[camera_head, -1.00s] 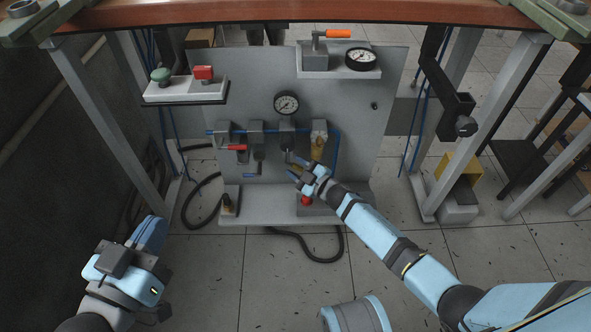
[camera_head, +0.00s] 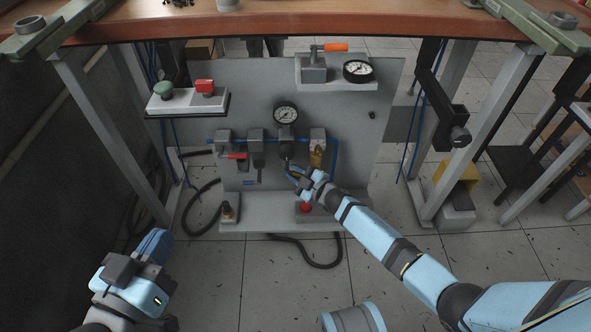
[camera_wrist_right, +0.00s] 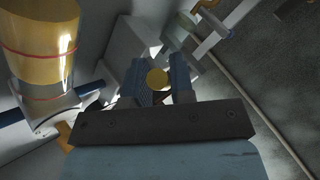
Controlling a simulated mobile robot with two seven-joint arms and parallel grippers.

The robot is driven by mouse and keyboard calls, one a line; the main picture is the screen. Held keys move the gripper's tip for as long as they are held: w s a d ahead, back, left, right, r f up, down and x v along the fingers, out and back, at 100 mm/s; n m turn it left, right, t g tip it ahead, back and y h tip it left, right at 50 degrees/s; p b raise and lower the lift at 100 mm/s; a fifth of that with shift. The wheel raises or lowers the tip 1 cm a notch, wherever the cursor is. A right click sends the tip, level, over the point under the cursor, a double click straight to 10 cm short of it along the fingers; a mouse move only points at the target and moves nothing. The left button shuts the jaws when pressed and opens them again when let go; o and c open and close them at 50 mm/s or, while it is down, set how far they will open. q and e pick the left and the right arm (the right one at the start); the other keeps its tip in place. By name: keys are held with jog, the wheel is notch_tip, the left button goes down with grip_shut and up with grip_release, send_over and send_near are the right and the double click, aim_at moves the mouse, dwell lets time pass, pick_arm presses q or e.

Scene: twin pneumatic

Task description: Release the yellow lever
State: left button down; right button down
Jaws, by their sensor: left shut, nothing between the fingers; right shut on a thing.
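The yellow lever (camera_wrist_right: 158,79) shows in the right wrist view as a round yellow end between the two blue fingers. My right gripper (camera_wrist_right: 168,80) is shut on it. In the head view my right gripper (camera_head: 296,176) is at the pneumatic panel, below the middle gauge and left of the amber-bowled unit; the fingers and wrist mostly hide the lever there. My left gripper (camera_head: 155,245) is shut and empty at the lower left, well away from the panel.
The grey panel (camera_head: 355,110) carries a round gauge (camera_head: 286,112), a red lever (camera_head: 236,156), an amber bowl (camera_head: 317,155) and a red button (camera_head: 305,208). A shelf above holds an orange-handled valve (camera_head: 335,47). A wooden tabletop (camera_head: 270,22) spans the top. Hoses lie on the floor.

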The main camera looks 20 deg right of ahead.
jog(key=shift+s+a+r+n+g+p, duration=0.2)
jog(key=shift+n+g+p, duration=0.15)
jog(key=shift+p, duration=0.6)
jog(key=shift+f, duration=0.2)
pick_arm(q)
jog(key=shift+s+d+r+n+t, duration=0.15)
jog(key=shift+s+r+n, duration=0.1)
jog(key=shift+r, duration=0.35)
jog(key=shift+s+r+n+t, duration=0.15)
jog(key=shift+r+n, duration=0.1)
jog(key=shift+r, duration=0.35)
pick_arm(e)
jog(key=shift+f, duration=0.1)
jog(key=c, duration=1.1)
grip_release()
jog(key=shift+c, duration=0.2)
jog(key=shift+o, duration=0.2)
jog(key=shift+w, duration=0.1)
jog(key=shift+d, duration=0.1)
